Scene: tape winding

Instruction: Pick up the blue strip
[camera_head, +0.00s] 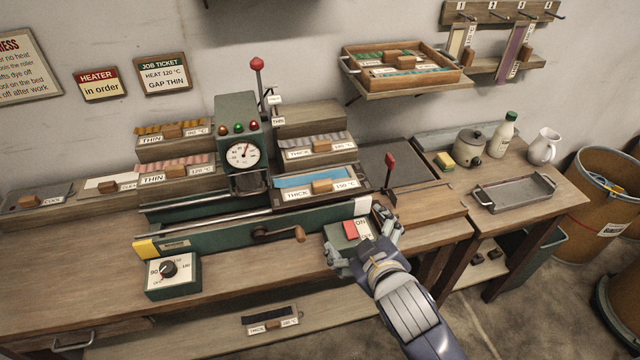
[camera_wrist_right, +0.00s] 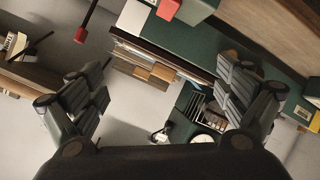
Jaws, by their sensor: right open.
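The blue strip (camera_head: 296,181) lies on a tray labelled THICK, 150 °C, at the right of the winding machine's centre. A small wooden block (camera_head: 322,187) sits on its front edge. My right gripper (camera_head: 364,241) is open and empty. It is below and to the right of the strip, apart from it, with its fingers beside the box with the red ON switch (camera_head: 349,229). My left gripper is not in view.
The green machine with a dial (camera_head: 243,153) stands just left of the strip. A red-knobbed lever (camera_head: 390,163) rises to its right. A hand crank (camera_head: 278,234) sticks out in front. Other strip trays stand around, and the front left bench is mostly clear.

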